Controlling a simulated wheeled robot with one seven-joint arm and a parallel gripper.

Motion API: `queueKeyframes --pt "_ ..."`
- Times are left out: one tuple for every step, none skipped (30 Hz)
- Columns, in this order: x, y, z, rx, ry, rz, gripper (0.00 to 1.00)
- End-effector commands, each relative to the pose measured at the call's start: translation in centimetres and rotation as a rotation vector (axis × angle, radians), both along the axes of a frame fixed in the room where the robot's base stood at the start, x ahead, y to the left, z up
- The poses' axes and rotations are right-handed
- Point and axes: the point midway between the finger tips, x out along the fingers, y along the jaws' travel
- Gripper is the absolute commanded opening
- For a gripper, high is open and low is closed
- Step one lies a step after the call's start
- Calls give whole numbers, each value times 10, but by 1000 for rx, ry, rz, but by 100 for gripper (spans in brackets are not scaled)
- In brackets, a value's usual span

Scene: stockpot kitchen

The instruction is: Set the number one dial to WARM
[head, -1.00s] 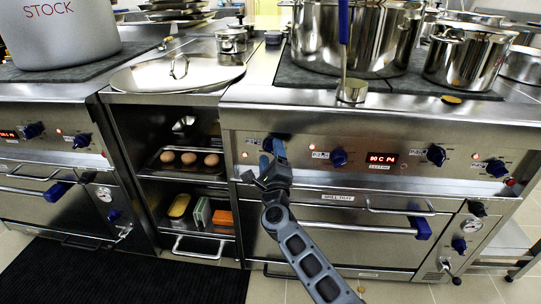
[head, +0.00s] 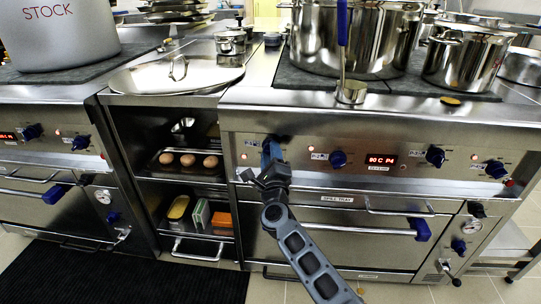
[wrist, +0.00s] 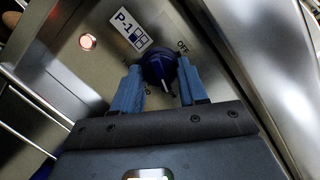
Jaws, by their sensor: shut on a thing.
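The number one dial (wrist: 158,68) is a dark blue knob with a white pointer mark, on the steel front panel in the wrist view. A "P-1" label (wrist: 130,27) is beside it, and the word OFF shows near its rim. Its other markings are too small or covered to read. My gripper (wrist: 160,82) has its two blue fingers on either side of the knob and is shut on it. In the head view my gripper (head: 271,155) is at the left end of the right-hand stove's panel and mostly hides the dial.
A lit indicator (wrist: 87,42) is beside the label. More blue knobs, such as the P-2 knob (head: 338,159), and a red display (head: 381,160) are along the panel. A handle bar (head: 360,228) runs below.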

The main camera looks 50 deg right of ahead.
Motion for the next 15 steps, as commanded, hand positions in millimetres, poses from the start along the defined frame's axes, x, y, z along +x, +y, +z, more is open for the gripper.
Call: queueKeyframes --pt "0 0 0 -1 1 0 12" --pt "0 0 0 -1 2 0 12" --pt "0 0 0 -2 3 0 12" --pt "0 0 1 -5 6 0 12" --pt "0 0 1 -7 10 0 12" --pt "0 0 1 -12 16 0 12" --pt "0 0 2 -17 22 0 12" --pt "0 0 2 -22 30 0 12" --pt "0 0 3 -31 42 0 12" --pt "0 0 3 -39 51 0 12" --pt "-1 0 4 -48 64 0 12" --pt "-1 0 5 -62 82 0 12" --pt "-1 0 5 -73 96 0 12" --pt "-1 0 6 -86 112 1 12" --pt "-1 0 6 -104 136 1 12"
